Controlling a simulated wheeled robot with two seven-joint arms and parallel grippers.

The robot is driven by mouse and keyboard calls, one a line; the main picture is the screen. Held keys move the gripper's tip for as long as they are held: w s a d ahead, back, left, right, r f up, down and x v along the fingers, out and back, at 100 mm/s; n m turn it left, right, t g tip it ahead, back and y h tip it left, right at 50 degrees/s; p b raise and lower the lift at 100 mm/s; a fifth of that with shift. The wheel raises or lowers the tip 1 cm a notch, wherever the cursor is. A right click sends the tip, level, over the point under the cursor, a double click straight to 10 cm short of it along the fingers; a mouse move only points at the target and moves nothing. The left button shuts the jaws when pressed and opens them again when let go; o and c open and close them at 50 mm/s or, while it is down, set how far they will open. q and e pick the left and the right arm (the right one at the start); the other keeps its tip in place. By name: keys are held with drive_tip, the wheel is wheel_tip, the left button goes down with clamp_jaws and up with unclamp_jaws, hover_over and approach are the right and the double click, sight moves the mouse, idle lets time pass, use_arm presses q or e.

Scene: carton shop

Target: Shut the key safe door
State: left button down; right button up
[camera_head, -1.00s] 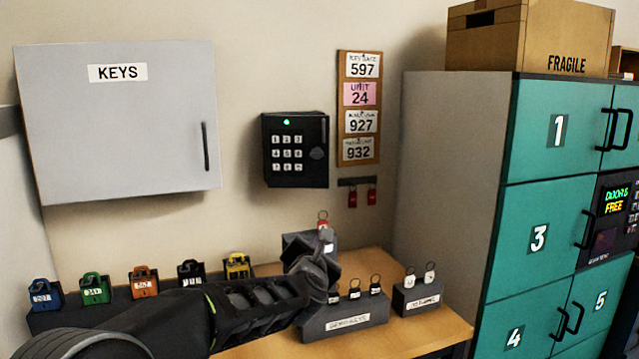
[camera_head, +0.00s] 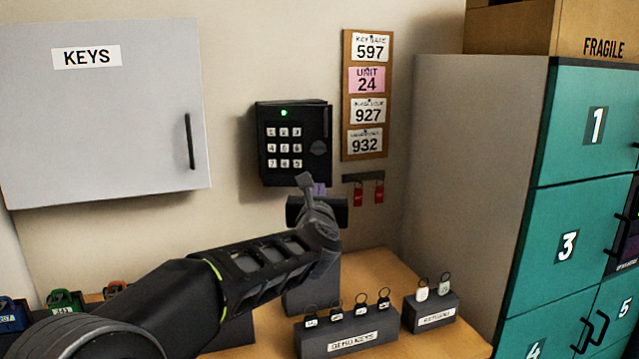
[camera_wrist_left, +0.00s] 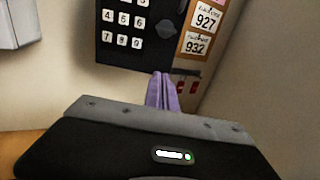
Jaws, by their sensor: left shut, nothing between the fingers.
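The key safe is a black box on the wall (camera_head: 280,140). Its front carries a white-buttoned keypad, a lit green light and a round knob. In the left wrist view the safe (camera_wrist_left: 112,50) shows at the top, partly cut off. The door looks nearly flush with the box; I cannot tell whether a small gap is open. My left gripper (camera_head: 308,183) is shut and empty, pointing up just below the safe's lower right. In the left wrist view its closed purple-grey fingertips (camera_wrist_left: 163,78) overlap the safe's lower edge; contact is unclear. My right gripper is not in view.
A grey KEYS cabinet (camera_head: 100,115) hangs left. A tag board (camera_head: 367,95) and a hook rail with red tags (camera_head: 363,178) are right of the safe. Key blocks (camera_head: 350,335) stand on the wooden shelf (camera_head: 385,268) below. Teal lockers (camera_head: 560,210) stand right.

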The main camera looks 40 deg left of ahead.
sight(320, 175)
use_arm(q)
drive_tip(key=p+x, duration=0.2)
drive_tip(key=x, duration=0.3)
drive_tip(key=shift+w+a, duration=0.2)
drive_tip(key=shift+a, duration=0.05)
drive_tip(key=shift+x, duration=0.95)
drive_tip(key=shift+w+a, duration=0.1)
drive_tip(key=shift+w, duration=0.05)
drive_tip(key=shift+p+x, duration=0.5)
drive_tip(key=shift+x, duration=1.15)
drive_tip(key=shift+w+a, duration=0.1)
